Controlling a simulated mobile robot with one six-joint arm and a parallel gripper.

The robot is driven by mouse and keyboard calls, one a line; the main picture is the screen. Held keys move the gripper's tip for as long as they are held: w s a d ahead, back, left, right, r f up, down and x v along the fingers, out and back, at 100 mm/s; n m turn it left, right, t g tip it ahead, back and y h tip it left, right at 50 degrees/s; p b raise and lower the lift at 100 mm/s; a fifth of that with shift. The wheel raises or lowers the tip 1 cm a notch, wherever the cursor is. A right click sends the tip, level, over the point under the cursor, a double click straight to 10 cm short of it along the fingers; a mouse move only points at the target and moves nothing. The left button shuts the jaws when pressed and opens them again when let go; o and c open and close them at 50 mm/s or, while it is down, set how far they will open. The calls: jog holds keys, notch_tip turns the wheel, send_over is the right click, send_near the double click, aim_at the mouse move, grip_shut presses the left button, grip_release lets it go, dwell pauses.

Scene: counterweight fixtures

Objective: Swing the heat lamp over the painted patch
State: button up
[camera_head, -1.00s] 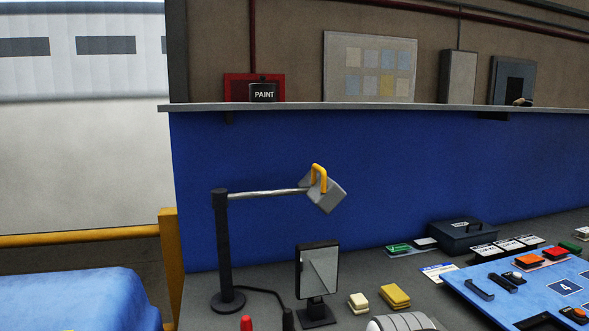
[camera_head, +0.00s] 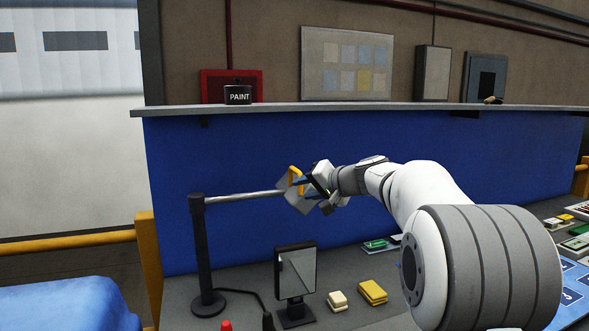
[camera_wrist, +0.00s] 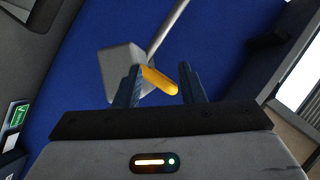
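The heat lamp has a dark post (camera_head: 202,250), a thin silver arm (camera_head: 245,197) and a grey box-like head (camera_head: 293,199) with a yellow handle (camera_head: 296,175). My gripper (camera_head: 305,190) is at the head from the right. In the wrist view the yellow handle (camera_wrist: 158,79) lies between my two dark fingers (camera_wrist: 163,85), with a gap showing at the right finger. The fingers look open around it. The grey head (camera_wrist: 118,68) is partly behind the left finger. I cannot make out a painted patch in these views.
A black-framed mirror-like panel (camera_head: 296,272) stands below the lamp head. Cream (camera_head: 337,301) and yellow (camera_head: 372,292) blocks lie right of it on the grey bench. A shelf (camera_head: 350,107) with a paint can (camera_head: 238,95) runs above. A yellow rail (camera_head: 70,242) is at left.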

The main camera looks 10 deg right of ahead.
jog(key=t, duration=0.2)
send_near(296, 169)
jog(key=w+f, duration=0.1)
jog(key=w, duration=0.2)
jog(key=shift+m, duration=0.4)
jog(key=p+x, duration=0.1)
jog(key=x, duration=0.1)
jog(key=p+x, duration=0.1)
jog(key=x, duration=0.2)
jog(key=a+p+x, duration=0.1)
jog(key=x, duration=0.2)
jog(key=shift+s+f, duration=0.1)
jog(key=shift+s, duration=0.25)
jog(key=shift+c, duration=0.3)
grip_shut()
